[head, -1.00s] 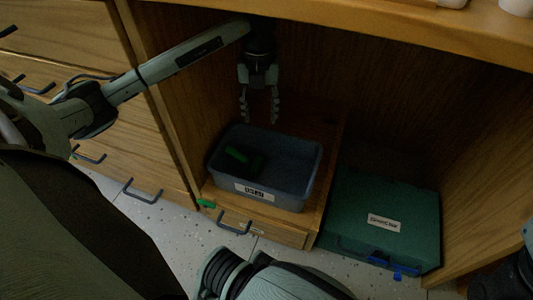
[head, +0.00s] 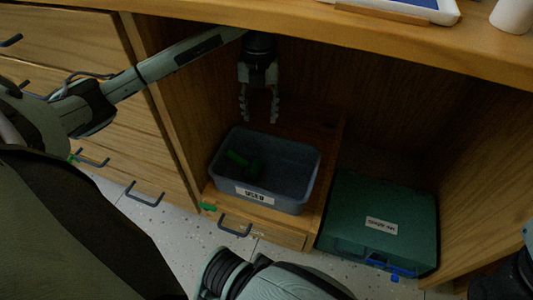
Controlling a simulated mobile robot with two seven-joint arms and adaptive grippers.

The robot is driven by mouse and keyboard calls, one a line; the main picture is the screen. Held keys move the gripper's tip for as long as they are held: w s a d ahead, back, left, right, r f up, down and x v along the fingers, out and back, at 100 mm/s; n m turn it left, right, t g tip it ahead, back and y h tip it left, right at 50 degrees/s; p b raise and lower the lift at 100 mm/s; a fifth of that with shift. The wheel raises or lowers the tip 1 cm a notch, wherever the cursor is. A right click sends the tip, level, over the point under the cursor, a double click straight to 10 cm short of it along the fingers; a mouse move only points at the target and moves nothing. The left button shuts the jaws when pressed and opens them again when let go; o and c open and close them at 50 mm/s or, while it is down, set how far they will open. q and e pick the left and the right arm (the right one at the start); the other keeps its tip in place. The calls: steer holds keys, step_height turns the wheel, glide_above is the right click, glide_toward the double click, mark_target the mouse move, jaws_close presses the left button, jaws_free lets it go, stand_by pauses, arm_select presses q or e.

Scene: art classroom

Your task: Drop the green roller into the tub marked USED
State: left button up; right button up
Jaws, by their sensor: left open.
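The grey-blue tub (head: 297,194) with a white label reading USED stands on a low wooden drawer unit inside the cabinet. A dark green roller (head: 238,158) lies inside the tub, toward its left side; shadow hides part of its outline. My left gripper (head: 259,118) hangs above the tub's back edge, fingers pointing down, open and empty, apart from the roller. My right gripper does not show.
A green case (head: 375,205) with a label and blue latches stands on the floor right of the drawer unit. The countertop (head: 300,22) overhangs the cabinet and holds a tray (head: 405,8) and a white cup (head: 513,14). Drawers (head: 70,60) stand at left.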

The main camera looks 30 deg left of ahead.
arm_select(q)
steer(key=shift+r+p, duration=0.65)
steer(key=shift+r, duration=0.2)
stand_by(0.4)
